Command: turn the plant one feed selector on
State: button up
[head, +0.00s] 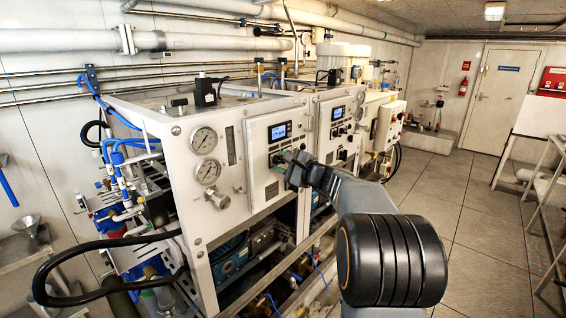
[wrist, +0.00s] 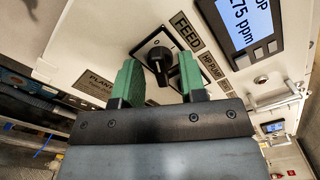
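The feed selector (wrist: 158,56) is a black rotary knob on a light panel, beside a label reading FEED (wrist: 186,32). In the wrist view my gripper (wrist: 160,78) has its two green fingers apart, one on each side of the knob. A gap shows between the knob and the fingers, so they do not appear closed on it. In the head view my gripper (head: 291,165) is at the front of the nearer white cabinet (head: 222,205), below its blue display (head: 280,131). It hides the selector there.
A PLANT label (wrist: 100,84) and an HP PUMP label (wrist: 212,65) flank the knob. A second cabinet with a similar display (head: 338,112) stands farther along. Two round gauges (head: 204,140) sit left of the panel. A black hose (head: 90,245) loops out at the left.

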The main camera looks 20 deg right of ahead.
grip_shut()
dwell(0.3)
jog(key=shift+m, duration=0.3)
jog(key=m+p, duration=0.1)
jog(key=m, duration=0.4)
jog(key=shift+m, duration=0.3)
jog(key=m+p, duration=0.2)
jog(key=m, duration=0.3)
jog(key=shift+m, duration=0.4)
grip_release()
dwell(0.3)
